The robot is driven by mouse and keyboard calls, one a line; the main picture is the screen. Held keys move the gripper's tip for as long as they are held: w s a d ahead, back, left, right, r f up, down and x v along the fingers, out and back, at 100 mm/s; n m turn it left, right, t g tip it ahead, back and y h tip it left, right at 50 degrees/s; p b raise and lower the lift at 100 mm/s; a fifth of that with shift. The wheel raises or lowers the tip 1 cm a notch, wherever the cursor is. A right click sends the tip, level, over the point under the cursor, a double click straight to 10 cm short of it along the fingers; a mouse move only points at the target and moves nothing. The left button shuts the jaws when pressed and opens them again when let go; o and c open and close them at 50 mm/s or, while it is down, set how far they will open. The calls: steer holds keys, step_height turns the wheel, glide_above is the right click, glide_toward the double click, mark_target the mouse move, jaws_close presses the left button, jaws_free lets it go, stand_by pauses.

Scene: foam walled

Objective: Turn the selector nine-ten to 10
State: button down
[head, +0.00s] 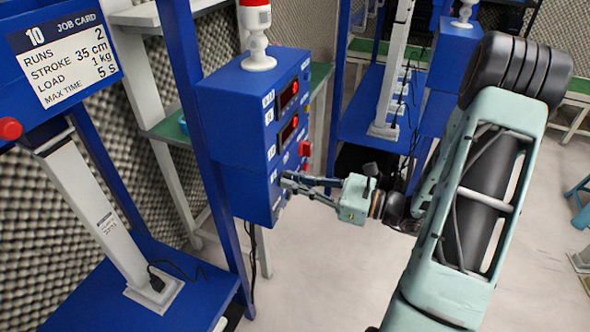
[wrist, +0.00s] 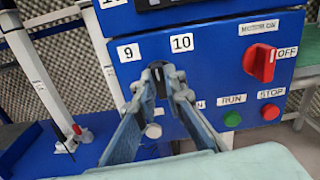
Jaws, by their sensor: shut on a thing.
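The selector nine-ten (wrist: 159,81) is a small black knob on the front of the blue control box, below the white labels 9 (wrist: 128,52) and 10 (wrist: 181,42) in the wrist view. My gripper (wrist: 160,77) has its two fingertips closed on the knob, one on each side. The fingers partly cover the knob, and I cannot tell which label it points to. In the head view my gripper (head: 285,182) reaches the lower front of the control box (head: 233,140) from the right; the knob is hidden there.
Right of the selector are a red rotary switch (wrist: 262,62) near an OFF label, a green RUN button (wrist: 232,119) and a red STOP button (wrist: 270,111). A job card (head: 65,55) marked 10 hangs at left. Blue posts flank the box; open floor (head: 310,270) lies in front.

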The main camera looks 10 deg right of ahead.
steer(key=shift+m+p, duration=3.3)
steer(key=shift+m, duration=0.2)
steer(key=shift+f, duration=0.1)
steer(key=c, duration=2)
jaws_free()
steer(key=v, duration=1.2)
steer(key=shift+w, duration=0.1)
